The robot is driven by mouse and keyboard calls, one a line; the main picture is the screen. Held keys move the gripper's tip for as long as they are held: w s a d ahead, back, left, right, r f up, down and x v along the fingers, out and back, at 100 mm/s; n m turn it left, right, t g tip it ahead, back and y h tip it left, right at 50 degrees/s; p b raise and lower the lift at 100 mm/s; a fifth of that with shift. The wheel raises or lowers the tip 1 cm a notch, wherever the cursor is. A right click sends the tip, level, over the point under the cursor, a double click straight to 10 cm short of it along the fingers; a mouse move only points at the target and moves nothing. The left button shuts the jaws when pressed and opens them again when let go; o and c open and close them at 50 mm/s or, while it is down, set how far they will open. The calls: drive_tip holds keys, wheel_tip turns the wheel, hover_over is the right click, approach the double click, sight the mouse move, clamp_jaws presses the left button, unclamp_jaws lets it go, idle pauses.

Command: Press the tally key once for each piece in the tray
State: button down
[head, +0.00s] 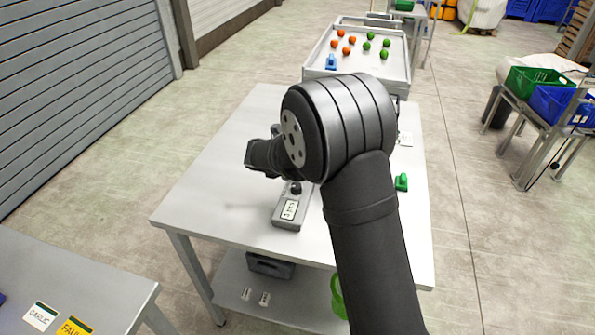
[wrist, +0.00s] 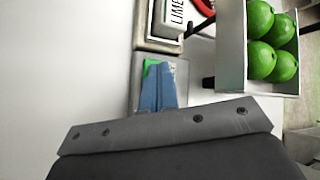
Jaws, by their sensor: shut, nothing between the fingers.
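In the wrist view my gripper (wrist: 158,66) is shut and empty, its blue fingers together. The fingertips are over a green key (wrist: 149,64) on a grey base (wrist: 180,72) and cover most of it; I cannot tell whether they touch it. Above the base is a grey unit (wrist: 143,25) with a label reading LIME (wrist: 176,14). To the right, a pale-walled tray (wrist: 232,45) holds several green round pieces (wrist: 262,60). In the head view my arm hides the fingers and the middle of the table.
On the table (head: 215,190) stands a grey box with a black knob (head: 295,188) and a label. A green object (head: 402,182) lies at the right. A far tray (head: 398,70) holds orange and green pieces and a blue object (head: 331,62). The table's left side is clear.

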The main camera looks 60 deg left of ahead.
idle(0.3)
drive_tip(key=shift+r, duration=0.85)
drive_tip(key=shift+r, duration=0.1)
drive_tip(key=shift+r, duration=2.4)
idle(0.4)
wheel_tip(320, 180, up, 4)
drive_tip(key=shift+f, duration=0.1)
idle(0.3)
drive_tip(key=shift+f, duration=4.4)
